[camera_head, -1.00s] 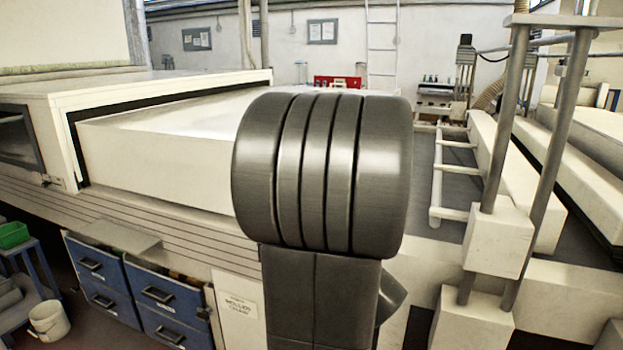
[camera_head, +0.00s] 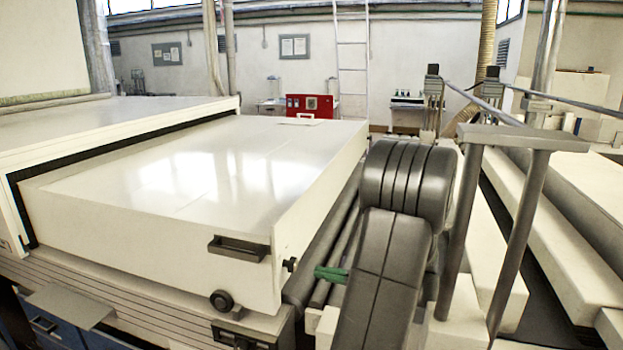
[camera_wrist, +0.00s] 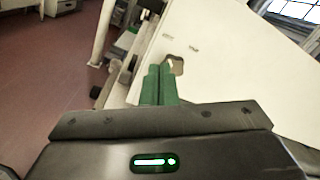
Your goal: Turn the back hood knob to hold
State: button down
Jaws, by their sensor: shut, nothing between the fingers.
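The hood is a large white box (camera_head: 170,215) with a dark handle on its front face. A small dark knob (camera_head: 290,265) sits on the hood's right end face. My gripper (camera_head: 318,272), with green fingers, is shut and empty, just right of that knob and pointing toward it. In the wrist view the shut fingers (camera_wrist: 160,70) reach a cream panel. A small brownish fitting (camera_wrist: 177,64) shows at their tips, partly hidden by them. Whether they touch is unclear. Two small dark marks beside it are too small to read. The knob's setting cannot be told.
A round black knob (camera_head: 222,300) is low on the hood's front face. Dark rollers (camera_head: 325,235) lie right of the hood. A grey post frame (camera_head: 500,220) stands close right of my arm. Pale beams (camera_head: 570,230) run along the far right.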

aim_at(292, 264)
jog(key=shift+w+x, duration=0.2)
jog(key=shift+x, duration=3.2)
jog(key=shift+w+d+f, duration=0.1)
jog(key=shift+d+f, duration=0.05)
jog(key=shift+d, duration=0.05)
jog(key=shift+w+r, duration=0.15)
jog(key=shift+r, duration=0.05)
jog(key=shift+w+d+r+p, duration=0.15)
jog(key=shift+w+r+p, duration=0.15)
jog(key=shift+w+p, duration=0.1)
jog(key=shift+w+d+r, duration=0.1)
jog(key=shift+w, duration=0.35)
jog(key=shift+d, duration=0.1)
